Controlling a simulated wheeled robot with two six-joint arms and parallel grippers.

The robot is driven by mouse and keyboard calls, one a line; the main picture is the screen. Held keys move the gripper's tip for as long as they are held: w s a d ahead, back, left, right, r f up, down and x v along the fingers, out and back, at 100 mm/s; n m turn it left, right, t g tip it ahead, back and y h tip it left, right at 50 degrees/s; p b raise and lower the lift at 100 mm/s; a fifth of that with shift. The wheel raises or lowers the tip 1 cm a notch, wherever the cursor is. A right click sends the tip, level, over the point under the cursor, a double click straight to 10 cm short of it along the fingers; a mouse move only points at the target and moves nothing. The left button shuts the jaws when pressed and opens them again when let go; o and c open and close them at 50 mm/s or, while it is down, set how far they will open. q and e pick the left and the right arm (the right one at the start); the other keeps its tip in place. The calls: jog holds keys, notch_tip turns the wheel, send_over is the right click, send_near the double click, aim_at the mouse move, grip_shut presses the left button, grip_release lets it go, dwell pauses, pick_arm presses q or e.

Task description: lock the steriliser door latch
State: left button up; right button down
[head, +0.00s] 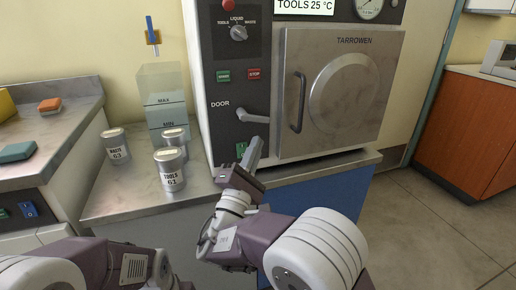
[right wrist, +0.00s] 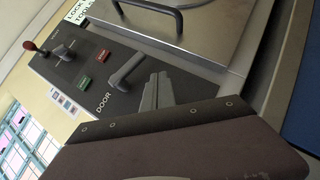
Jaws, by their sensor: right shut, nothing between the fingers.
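The steriliser (head: 292,92) stands on the counter with its square metal door (head: 345,90) closed against the frame. The grey door latch lever (head: 252,116) is on the dark panel left of the door, next to the word DOOR. It points right, roughly level. It also shows in the right wrist view (right wrist: 127,70). My right gripper (head: 254,150) is shut and empty, just below the lever. In the right wrist view its fingertips (right wrist: 157,88) are beside the lever; I cannot tell whether they touch it. My left arm shows at the lower left, its gripper outside the frame.
The door has a vertical bar handle (head: 297,102). The panel carries a selector knob (head: 238,33), green and red buttons and a red knob. Left of the steriliser stand a clear water tank (head: 163,95) and labelled canisters (head: 170,170). Open floor lies to the right.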

pick_arm(q)
jog(key=shift+s+r+p, duration=0.2)
jog(key=shift+r+p, duration=0.2)
jog(key=shift+p, duration=0.85)
pick_arm(e)
jog(key=s+f, duration=0.7)
jog(key=shift+s+f, duration=0.3)
jog(key=shift+f, duration=0.05)
